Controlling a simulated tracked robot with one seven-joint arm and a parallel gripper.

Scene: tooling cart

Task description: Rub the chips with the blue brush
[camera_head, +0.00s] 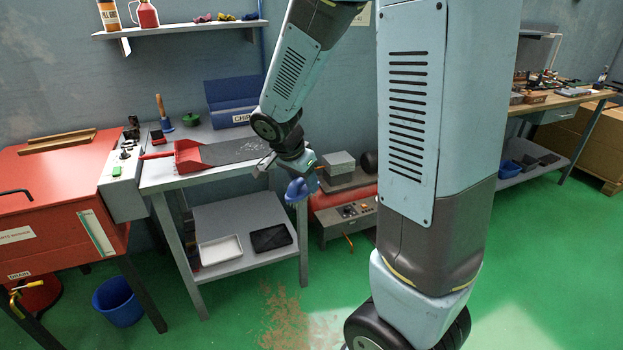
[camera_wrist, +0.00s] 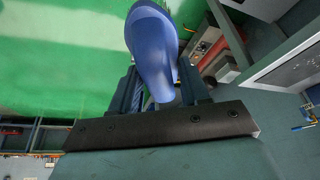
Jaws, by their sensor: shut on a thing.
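My gripper (camera_head: 299,170) is shut on the blue brush (camera_head: 299,190), whose smooth blue body also shows between the fingers in the wrist view (camera_wrist: 153,45). Its bristles cannot be made out. In the head view the brush appears just off the right end of the cart top, over the right front leg. Small pale chips (camera_head: 254,146) lie scattered on a dark plate (camera_head: 222,154) on the cart top, left of my gripper. The brush appears apart from them.
A red dustpan (camera_head: 187,156) lies at the plate's left. Behind stand a blue bin (camera_head: 232,101), a green lidded thing (camera_head: 191,119) and a wooden-handled tool (camera_head: 161,108). A white tray (camera_head: 220,249) and black tray (camera_head: 271,238) sit on the lower shelf. Brown debris (camera_head: 285,315) marks the floor.

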